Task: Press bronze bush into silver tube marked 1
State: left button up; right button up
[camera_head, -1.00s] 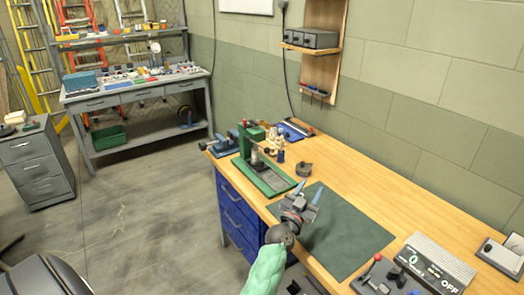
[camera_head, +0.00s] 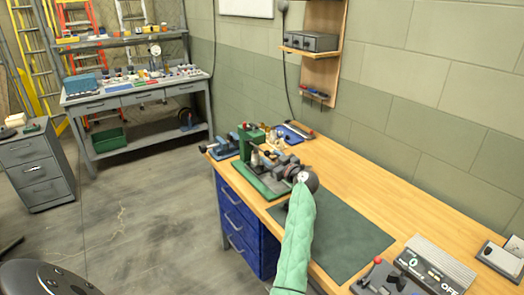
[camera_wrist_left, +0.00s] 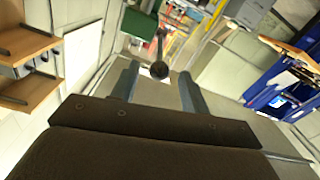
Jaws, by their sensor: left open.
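The green press (camera_head: 250,140) stands on the left part of the wooden workbench. My left gripper (camera_head: 268,157) is at the press, in front of its base, with its fingers pointing away from me. In the left wrist view the two blue-grey fingers of my gripper (camera_wrist_left: 159,82) are apart. A dark round knob (camera_wrist_left: 160,70) on a thin rod, apparently the press lever, shows between them. I cannot tell whether a finger touches it. The bronze bush and the silver tube marked 1 cannot be made out; my gripper covers part of the press. My right gripper is not in view.
A dark green mat (camera_head: 345,240) lies bare on the workbench (camera_head: 375,190). A grey control box (camera_head: 437,262) stands at the front right. A blue vise (camera_head: 221,147) and small parts lie around the press. A shelf (camera_head: 318,50) hangs on the wall behind.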

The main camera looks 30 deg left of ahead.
aim_at(262, 150)
pick_arm(q)
jog(key=p+x, duration=0.2)
jog(key=x, duration=0.3)
jog(key=shift+w+a+r, duration=0.15)
jog(key=shift+w+a, duration=0.05)
jog(key=shift+a, duration=0.15)
jog(key=shift+w+a, duration=0.2)
jog(key=shift+a, duration=0.35)
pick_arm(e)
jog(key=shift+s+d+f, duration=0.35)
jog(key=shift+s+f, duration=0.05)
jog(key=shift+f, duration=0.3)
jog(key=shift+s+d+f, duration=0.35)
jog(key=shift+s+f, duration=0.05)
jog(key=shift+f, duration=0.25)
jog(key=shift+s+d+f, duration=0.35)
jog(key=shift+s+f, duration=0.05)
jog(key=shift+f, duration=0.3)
pick_arm(q)
jog(key=shift+c, duration=0.5)
grip_shut()
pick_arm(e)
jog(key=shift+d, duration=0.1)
